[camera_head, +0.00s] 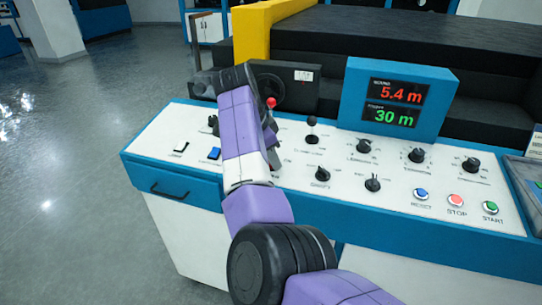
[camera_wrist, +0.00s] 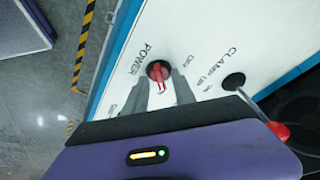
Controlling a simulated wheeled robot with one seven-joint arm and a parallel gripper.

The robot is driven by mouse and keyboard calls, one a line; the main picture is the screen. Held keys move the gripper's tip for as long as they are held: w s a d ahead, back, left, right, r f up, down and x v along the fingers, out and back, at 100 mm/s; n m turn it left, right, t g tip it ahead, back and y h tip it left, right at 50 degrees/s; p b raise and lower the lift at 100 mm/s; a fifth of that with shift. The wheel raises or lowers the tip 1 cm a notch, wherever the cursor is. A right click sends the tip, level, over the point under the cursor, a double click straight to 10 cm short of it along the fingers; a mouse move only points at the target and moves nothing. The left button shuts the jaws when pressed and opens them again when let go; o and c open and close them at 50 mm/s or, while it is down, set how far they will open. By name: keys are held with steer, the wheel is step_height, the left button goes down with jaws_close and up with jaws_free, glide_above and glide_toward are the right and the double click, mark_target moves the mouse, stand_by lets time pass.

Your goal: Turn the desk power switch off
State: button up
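The power switch (camera_wrist: 158,71) is a round red knob on the white panel, beside the printed word POWER in the wrist view. Its red handle points toward the bottom of that view. One printed label, which looks like OFF, is to its right; another, too small to read surely, is to its lower left. My gripper (camera_wrist: 161,86) is open, with one grey finger on each side of the handle's lower part. I cannot tell whether either finger touches it. In the head view my purple arm reaches over the panel's left part and hides the switch.
A lever (camera_wrist: 279,130) with a red ball stands right of the switch, close to my gripper; its ball also shows in the head view (camera_head: 271,102). Black knobs (camera_head: 364,146), a stop button (camera_head: 456,200) and a display (camera_head: 395,104) are farther right. Open floor lies left.

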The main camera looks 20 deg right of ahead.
jaws_close()
steer(key=shift+n+p, duration=0.3)
steer(key=shift+p, duration=0.2)
steer(key=n+p, duration=0.1)
steer(key=p, duration=0.1)
steer(key=n+p, duration=0.1)
steer(key=shift+s+d+r+n+t+p, duration=0.15)
steer(key=shift+n+t+p, duration=0.2)
steer(key=shift+n+t, duration=0.05)
steer(key=n+y+p, duration=0.1)
steer(key=n+p, duration=0.3)
steer(key=p, duration=0.1)
steer(key=shift+n+t, duration=0.3)
steer(key=shift+t, duration=0.1)
steer(key=n+y+p, duration=0.1)
steer(key=n+p, duration=0.4)
steer(key=shift+s+d+n+t, duration=0.1)
steer(key=shift+n+t, duration=0.2)
steer(key=shift+t, duration=0.1)
steer(key=shift+f+n+y+p, duration=0.15)
steer(key=shift+n+y+p, duration=0.4)
steer(key=shift+n, duration=0.6)
steer(key=shift+f+n+y+p, duration=0.1)
steer(key=shift+n+y+p, duration=0.15)
steer(key=shift+n+p, duration=0.7)
steer(key=shift+n, duration=0.4)
